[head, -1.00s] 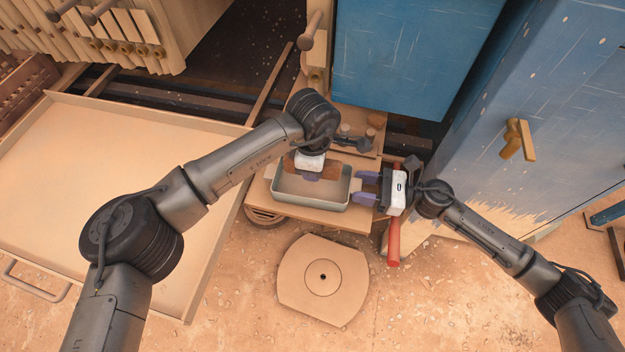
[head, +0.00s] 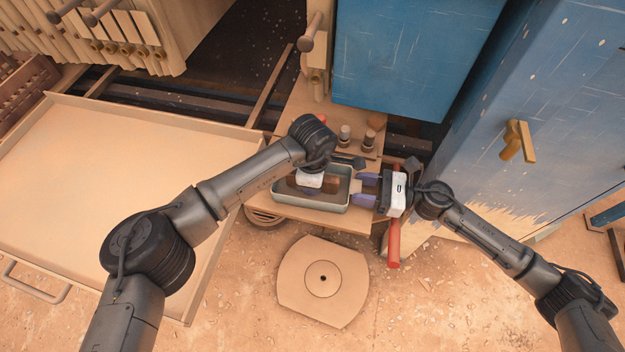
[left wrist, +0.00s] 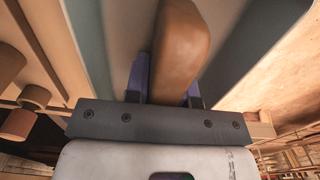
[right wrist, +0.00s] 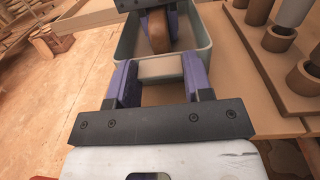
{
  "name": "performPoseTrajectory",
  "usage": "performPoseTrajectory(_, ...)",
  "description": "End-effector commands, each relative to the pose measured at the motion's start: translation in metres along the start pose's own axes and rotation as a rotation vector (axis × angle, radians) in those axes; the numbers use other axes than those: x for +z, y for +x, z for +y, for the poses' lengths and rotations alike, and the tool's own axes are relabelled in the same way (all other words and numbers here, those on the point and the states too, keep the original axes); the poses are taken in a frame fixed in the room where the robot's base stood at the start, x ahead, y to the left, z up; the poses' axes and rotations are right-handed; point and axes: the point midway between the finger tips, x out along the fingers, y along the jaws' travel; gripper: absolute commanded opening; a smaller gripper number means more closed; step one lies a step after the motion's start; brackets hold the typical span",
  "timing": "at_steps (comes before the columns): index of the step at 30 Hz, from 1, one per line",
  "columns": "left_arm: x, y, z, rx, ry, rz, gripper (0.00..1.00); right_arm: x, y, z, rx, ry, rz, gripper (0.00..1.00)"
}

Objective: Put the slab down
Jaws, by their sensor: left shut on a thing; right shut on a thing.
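The slab is a brown, rounded block. In the head view the slab (head: 331,184) is inside the outline of a grey-green tray (head: 337,208), partly hidden by my left arm. My left gripper (head: 309,187) is shut on the slab, which also shows between its fingers in the left wrist view (left wrist: 180,50). I cannot tell whether the slab touches the tray floor. My right gripper (head: 366,188) is at the tray's right end, shut on a pale grip piece there. That piece (right wrist: 160,67) shows between its purple fingers in the right wrist view.
The tray rests on a wooden bench (head: 290,211). Several capped pegs (head: 368,141) stand behind it. A red bar (head: 393,245) lies by my right gripper. A blue cabinet (head: 545,110) is at the right, a large empty pan (head: 110,170) at the left, a round-holed plate (head: 323,305) in front.

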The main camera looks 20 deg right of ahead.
Motion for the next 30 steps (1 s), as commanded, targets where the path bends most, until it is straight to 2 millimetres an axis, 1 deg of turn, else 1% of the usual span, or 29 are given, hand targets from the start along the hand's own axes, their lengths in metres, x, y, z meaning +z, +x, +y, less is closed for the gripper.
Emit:
performPoseTrajectory(1,0.000,0.001,0.000,-0.001,0.000,0.000,0.24,0.000,0.000,0.000,0.000,0.000,0.000,0.22)
performPoseTrajectory(9,0.000,0.001,0.000,-0.001,0.000,0.000,0.49,0.000,0.000,0.000,0.000,0.000,0.000,0.22)
performPoseTrajectory(15,0.000,0.001,0.000,-0.001,0.000,0.000,0.49,0.000,0.000,0.000,-0.001,0.000,0.000,0.22)
performPoseTrajectory(18,0.000,-0.003,0.000,0.000,0.000,0.000,0.49,0.000,0.000,0.000,-0.001,0.000,0.000,0.22)
performPoseTrajectory(20,0.000,-0.009,0.000,0.001,0.000,0.001,0.49,0.000,0.000,0.000,-0.001,0.000,0.000,0.22)
performPoseTrajectory(23,0.000,-0.023,0.001,0.003,0.001,0.001,0.49,0.000,0.000,0.000,-0.001,0.000,0.000,0.22)
performPoseTrajectory(30,0.000,-0.069,0.001,0.003,0.000,0.002,0.49,0.000,0.000,0.000,-0.001,0.000,0.000,0.22)
